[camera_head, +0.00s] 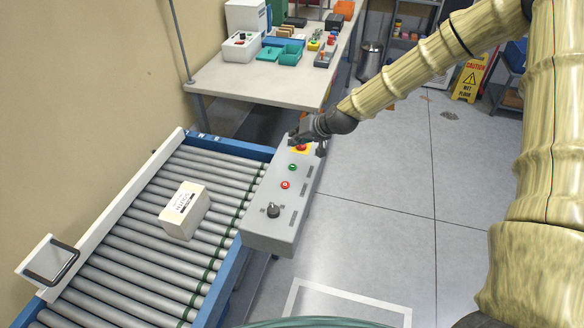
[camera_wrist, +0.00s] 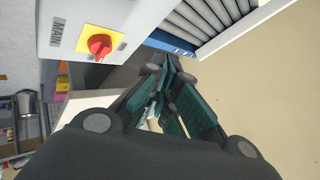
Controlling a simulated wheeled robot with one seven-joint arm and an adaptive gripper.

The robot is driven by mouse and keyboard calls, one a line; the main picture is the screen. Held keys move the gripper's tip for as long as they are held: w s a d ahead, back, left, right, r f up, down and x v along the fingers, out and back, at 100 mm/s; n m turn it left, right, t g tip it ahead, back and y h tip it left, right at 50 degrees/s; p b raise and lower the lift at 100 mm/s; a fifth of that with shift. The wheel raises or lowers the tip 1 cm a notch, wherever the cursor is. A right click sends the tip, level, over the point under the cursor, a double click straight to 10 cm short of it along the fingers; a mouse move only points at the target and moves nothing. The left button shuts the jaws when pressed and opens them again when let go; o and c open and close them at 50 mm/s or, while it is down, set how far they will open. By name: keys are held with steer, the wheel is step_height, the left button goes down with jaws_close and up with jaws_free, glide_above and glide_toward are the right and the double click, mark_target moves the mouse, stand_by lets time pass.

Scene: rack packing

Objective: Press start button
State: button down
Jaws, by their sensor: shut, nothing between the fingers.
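A grey control box (camera_head: 268,232) stands along the right side of the roller conveyor. On its top are a green button (camera_head: 292,167), a red button (camera_head: 285,184) and a black knob (camera_head: 273,211). At its far end is a red rotary switch on a yellow plate, large in the wrist view (camera_wrist: 100,46) beside the label "MAIN". My gripper (camera_head: 296,136) is at the far end of the box, close to this switch and beyond the green button. In the wrist view my gripper (camera_wrist: 166,62) is shut and empty. The green button is not visible there.
A carton (camera_head: 185,210) sits on the conveyor rollers (camera_head: 165,256). A white table (camera_head: 255,85) with bins and small devices stands behind. The floor right of the box is clear. A trash can (camera_head: 369,60) and yellow caution sign (camera_head: 469,80) stand farther back.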

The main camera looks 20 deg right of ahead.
mark_target(295, 165)
steer(key=shift+f+b, duration=2.25)
steer(key=shift+f, duration=1.7)
steer(key=shift+f, duration=0.2)
steer(key=shift+f+b, duration=0.2)
steer(key=shift+b, duration=0.15)
steer(key=shift+f+b, duration=0.35)
steer(key=shift+f, duration=0.05)
steer(key=shift+r, duration=0.1)
steer(key=shift+r+p, duration=0.45)
steer(key=shift+r, duration=0.3)
steer(key=shift+s+r+p, duration=0.1)
steer(key=shift+r+p, duration=1.4)
steer(key=shift+r, duration=1)
